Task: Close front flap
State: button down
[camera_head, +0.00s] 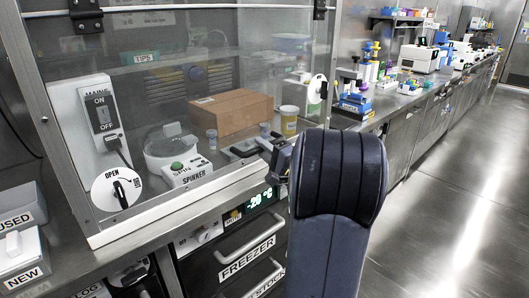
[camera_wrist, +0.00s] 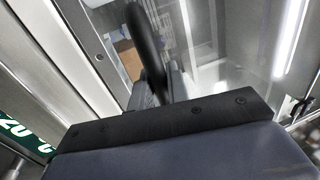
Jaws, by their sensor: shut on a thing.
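The front flap (camera_head: 225,70) is a clear pane in a grey metal frame on the cabinet. I cannot tell exactly how far it stands open. My gripper (camera_head: 283,158) is at the cabinet's lower right front corner, mostly hidden behind my arm in the head view. In the wrist view my gripper (camera_wrist: 160,85) is shut on a black handle (camera_wrist: 148,40), which rises between the fingers. Round white plates with black latches, the left one (camera_head: 117,188) marked OPEN and the right one (camera_head: 316,88), sit at the cabinet's front sides.
A freezer (camera_head: 240,250) is below. A bench with instruments (camera_head: 420,75) runs along the back; the floor (camera_head: 455,190) at right is clear.

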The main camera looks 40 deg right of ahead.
jog(key=shift+w+r, duration=0.1)
jog(key=shift+w, duration=0.05)
jog(key=c, duration=1.4)
grip_release()
jog(key=shift+w, duration=0.15)
jog(key=shift+c, duration=0.2)
jog(key=v, duration=1)
jog(key=shift+s+f, duration=0.25)
jog(key=shift+s, duration=0.15)
